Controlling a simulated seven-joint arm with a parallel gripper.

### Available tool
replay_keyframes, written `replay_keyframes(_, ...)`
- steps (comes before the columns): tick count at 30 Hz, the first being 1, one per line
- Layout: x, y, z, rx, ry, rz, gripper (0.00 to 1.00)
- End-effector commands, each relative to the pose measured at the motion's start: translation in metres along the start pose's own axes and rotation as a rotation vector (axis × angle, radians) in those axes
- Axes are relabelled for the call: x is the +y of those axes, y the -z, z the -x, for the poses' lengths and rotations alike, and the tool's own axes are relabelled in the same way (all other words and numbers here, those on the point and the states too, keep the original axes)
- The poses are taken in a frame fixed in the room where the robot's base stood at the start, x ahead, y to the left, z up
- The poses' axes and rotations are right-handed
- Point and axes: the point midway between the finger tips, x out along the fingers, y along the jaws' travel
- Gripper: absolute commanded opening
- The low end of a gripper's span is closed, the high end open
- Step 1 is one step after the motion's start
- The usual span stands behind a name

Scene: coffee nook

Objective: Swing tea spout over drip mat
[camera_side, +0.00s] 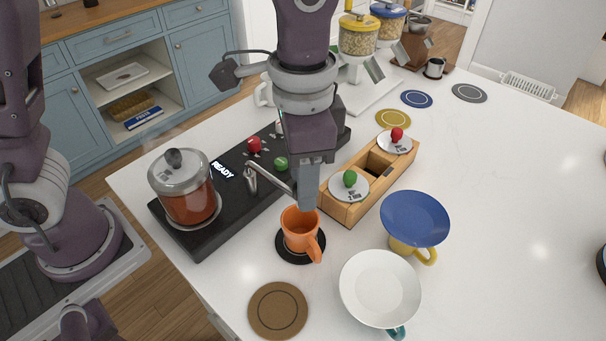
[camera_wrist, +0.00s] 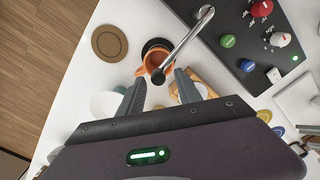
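The metal tea spout (camera_side: 270,178) is a thin tube that rises from the black tea station and slants toward the orange mug. Its far end is hidden behind my gripper in the side view. In the wrist view the spout (camera_wrist: 186,42) crosses above the mug, its tip between my open fingers with space on both sides. The orange mug (camera_side: 297,232) stands upright on a round black drip mat (camera_side: 286,252). In the wrist view the mat (camera_wrist: 152,44) shows beside the mug (camera_wrist: 152,64). My gripper (camera_side: 308,200) points down just above the mug (camera_wrist: 158,80).
The black station (camera_side: 205,232) carries a glass tea pot (camera_side: 186,190), red and green knobs and a READY display. A wooden box (camera_side: 347,211) with round lids stands close right of my gripper.

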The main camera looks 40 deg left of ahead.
Motion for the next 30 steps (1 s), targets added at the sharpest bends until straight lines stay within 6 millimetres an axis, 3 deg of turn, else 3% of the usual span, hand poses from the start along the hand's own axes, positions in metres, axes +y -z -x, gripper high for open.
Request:
replay_keyframes(5, 0.000, 0.001, 0.010, 0.002, 0.000, 0.000, 0.41)
replay_keyframes(10, 0.000, 0.001, 0.046, 0.005, 0.000, 0.000, 0.41)
replay_keyframes(15, 0.000, 0.001, 0.068, 0.002, 0.000, 0.000, 0.41)
replay_keyframes(25, -0.002, -0.003, 0.073, 0.006, 0.002, 0.008, 0.41)
replay_keyframes(28, -0.021, -0.028, 0.088, 0.065, 0.023, 0.087, 0.41)
replay_keyframes(30, -0.040, -0.063, 0.102, 0.142, 0.049, 0.194, 0.41)
